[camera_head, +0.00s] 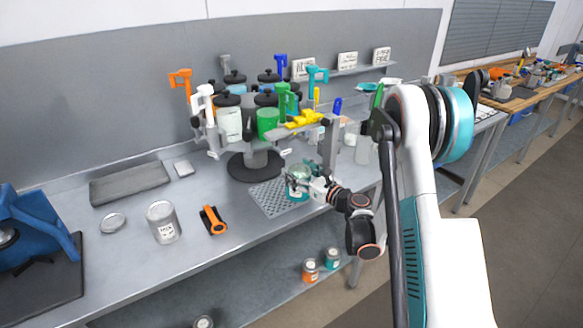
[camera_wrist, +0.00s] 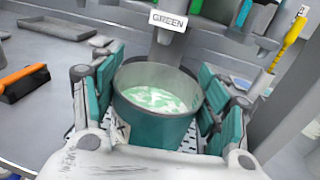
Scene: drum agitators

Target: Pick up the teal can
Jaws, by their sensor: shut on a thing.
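The teal can (camera_wrist: 152,131) is open at the top and holds pale green and white liquid. In the wrist view it stands between the two teal-padded fingers of my gripper (camera_wrist: 160,92), which is shut on it from both sides. In the head view the can (camera_head: 296,195) is at the perforated grey tray, partly hidden by my gripper (camera_head: 303,185). It looks upright. I cannot tell whether its base touches the tray. A sign reading GREEN (camera_wrist: 168,20) is just beyond the can.
A second teal can (camera_head: 332,259) and an orange can (camera_head: 310,271) are on the lower shelf.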

